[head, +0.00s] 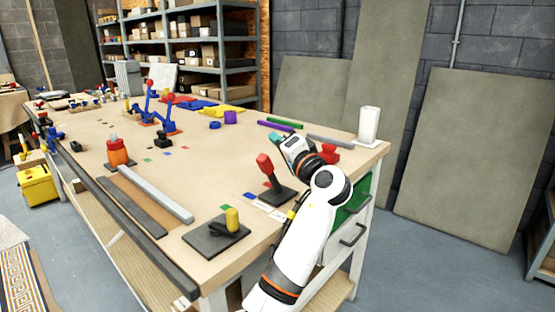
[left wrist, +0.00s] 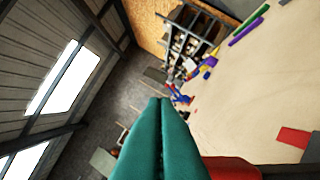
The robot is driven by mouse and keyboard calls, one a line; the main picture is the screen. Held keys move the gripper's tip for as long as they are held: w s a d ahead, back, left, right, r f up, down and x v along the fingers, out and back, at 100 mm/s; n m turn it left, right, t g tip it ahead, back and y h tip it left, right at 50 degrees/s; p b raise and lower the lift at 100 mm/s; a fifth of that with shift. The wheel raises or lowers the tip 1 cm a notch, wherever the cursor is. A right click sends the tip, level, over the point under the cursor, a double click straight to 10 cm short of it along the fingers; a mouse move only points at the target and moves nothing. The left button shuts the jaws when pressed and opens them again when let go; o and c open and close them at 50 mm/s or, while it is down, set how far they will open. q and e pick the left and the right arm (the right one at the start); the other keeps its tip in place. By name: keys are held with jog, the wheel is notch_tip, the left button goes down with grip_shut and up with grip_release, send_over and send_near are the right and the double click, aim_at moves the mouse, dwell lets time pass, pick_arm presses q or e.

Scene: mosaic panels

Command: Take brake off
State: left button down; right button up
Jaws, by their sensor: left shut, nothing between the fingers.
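A lever with a red handle (head: 264,162) leans on a dark flat base (head: 277,194) near the table's right front part. A second lever with a yellow handle (head: 232,219) stands on a dark plate (head: 207,241) at the front corner. Which of them is the brake I cannot tell. My left gripper (head: 274,138) is above and just beyond the red handle, apart from it in the head view. Its teal fingers (left wrist: 163,125) are pressed together and empty in the left wrist view. A red part (left wrist: 232,167) shows beside them there, possibly the red handle. My right gripper is out of view.
The wooden table (head: 200,165) carries a grey bar (head: 155,193), an orange-red object (head: 117,152), blue mechanisms with red knobs (head: 163,115) and a white cylinder (head: 369,124). A red block (head: 330,153) lies beyond my wrist. The table's middle is mostly clear.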

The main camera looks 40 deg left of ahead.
pick_arm(q)
notch_tip(320, 180, up, 4)
jog(key=shift+w+d+r, duration=0.1)
dwell(0.7)
